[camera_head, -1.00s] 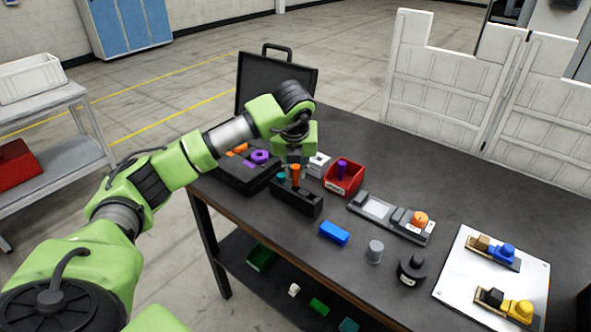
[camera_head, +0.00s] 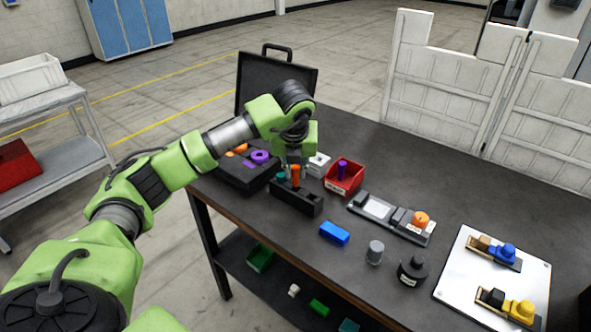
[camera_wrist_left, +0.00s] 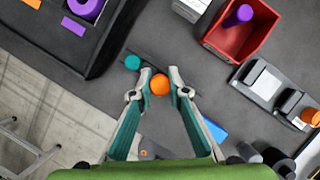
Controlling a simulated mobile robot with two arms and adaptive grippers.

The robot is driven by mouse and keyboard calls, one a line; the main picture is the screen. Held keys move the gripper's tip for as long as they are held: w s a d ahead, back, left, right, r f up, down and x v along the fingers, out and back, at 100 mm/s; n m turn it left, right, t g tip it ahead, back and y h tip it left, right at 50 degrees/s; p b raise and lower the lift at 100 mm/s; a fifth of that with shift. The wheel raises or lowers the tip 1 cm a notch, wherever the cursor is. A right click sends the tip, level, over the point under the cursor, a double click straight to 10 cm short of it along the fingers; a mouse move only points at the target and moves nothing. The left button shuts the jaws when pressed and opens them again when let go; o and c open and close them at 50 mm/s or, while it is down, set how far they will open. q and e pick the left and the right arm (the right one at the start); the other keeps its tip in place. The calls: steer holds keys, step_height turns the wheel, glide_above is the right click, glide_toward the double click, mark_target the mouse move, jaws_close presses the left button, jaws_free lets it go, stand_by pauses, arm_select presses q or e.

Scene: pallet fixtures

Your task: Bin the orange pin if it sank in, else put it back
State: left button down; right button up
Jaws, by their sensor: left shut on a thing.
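The orange pin (camera_head: 295,173) stands upright at the black block (camera_head: 305,205) on the dark table. My left gripper (camera_head: 294,162) points down over the block, shut on the orange pin. In the left wrist view my left gripper (camera_wrist_left: 161,78) has a finger on each side of the pin's round orange top (camera_wrist_left: 159,84). A teal pin (camera_wrist_left: 132,62) stands close beside it. How deep the orange pin sits in the block is hard to tell. The red bin (camera_head: 345,184), with a purple pin (camera_head: 342,169) in it, stands behind the block to the right. My right gripper is not in view.
An open black case (camera_head: 240,178) lies left of the block. A white box (camera_head: 318,164) stands between block and bin. A blue block (camera_head: 334,233), grey cylinder (camera_head: 374,252), black round container (camera_head: 412,271) and grey fixture (camera_head: 375,209) stand to the right. Table space between them is clear.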

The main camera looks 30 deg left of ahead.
arm_select(q)
steer(key=shift+f+b, duration=0.8)
steer(key=shift+f, duration=0.3)
steer(key=c, duration=1.9)
jaws_free()
steer(key=o, duration=0.4)
steer(key=shift+o, duration=0.2)
steer(key=shift+r+p, duration=2.75)
steer(key=shift+r, duration=1.8)
steer(key=shift+f, duration=0.15)
